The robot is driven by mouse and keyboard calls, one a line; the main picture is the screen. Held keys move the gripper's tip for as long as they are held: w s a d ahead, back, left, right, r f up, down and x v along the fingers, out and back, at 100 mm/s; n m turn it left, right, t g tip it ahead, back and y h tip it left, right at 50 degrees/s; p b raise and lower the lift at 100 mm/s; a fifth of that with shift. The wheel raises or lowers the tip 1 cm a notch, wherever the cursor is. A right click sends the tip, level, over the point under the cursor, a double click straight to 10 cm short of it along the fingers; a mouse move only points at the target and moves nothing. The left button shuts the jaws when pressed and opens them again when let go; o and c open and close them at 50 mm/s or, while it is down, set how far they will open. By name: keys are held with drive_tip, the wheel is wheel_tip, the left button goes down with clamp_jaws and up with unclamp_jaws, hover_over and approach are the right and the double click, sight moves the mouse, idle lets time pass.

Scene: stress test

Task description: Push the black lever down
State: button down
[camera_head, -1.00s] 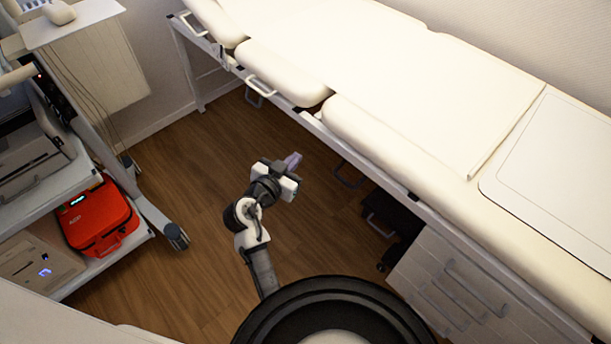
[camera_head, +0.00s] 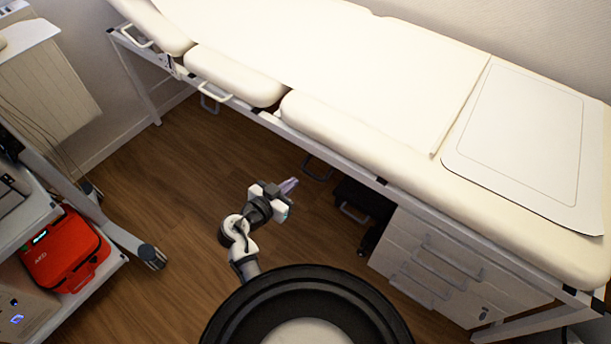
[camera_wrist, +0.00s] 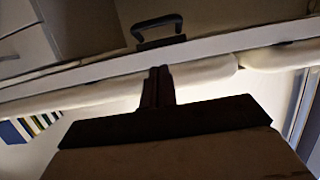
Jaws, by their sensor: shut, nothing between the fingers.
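A black lever (camera_wrist: 157,30), shaped like a squared loop, is mounted at the edge of the bed rail in the wrist view. In the head view, a dark loop that looks like the same lever (camera_head: 317,168) hangs under the side rail of the cream examination bed (camera_head: 350,95). My gripper (camera_head: 289,186) is shut and empty, over the floor to the lower left of the lever in the head view. In the wrist view, my gripper's dark fingers (camera_wrist: 158,82) point toward the lever with a gap between. No contact shows.
A black case (camera_head: 358,205) and a drawer cabinet (camera_head: 440,262) stand under the bed. A cart holds a red AED case (camera_head: 65,252) at left. Wooden floor (camera_head: 185,190) between is clear.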

drive_tip(key=w+d+f+p, duration=0.1)
drive_tip(key=w+d+f, duration=0.3)
drive_tip(key=w+f, duration=0.1)
drive_tip(key=shift+w+d, duration=0.2)
drive_tip(key=shift+w, duration=0.3)
drive_tip(key=shift+f, duration=0.1)
drive_tip(key=shift+f+b, duration=0.2)
drive_tip(key=shift+b, duration=0.2)
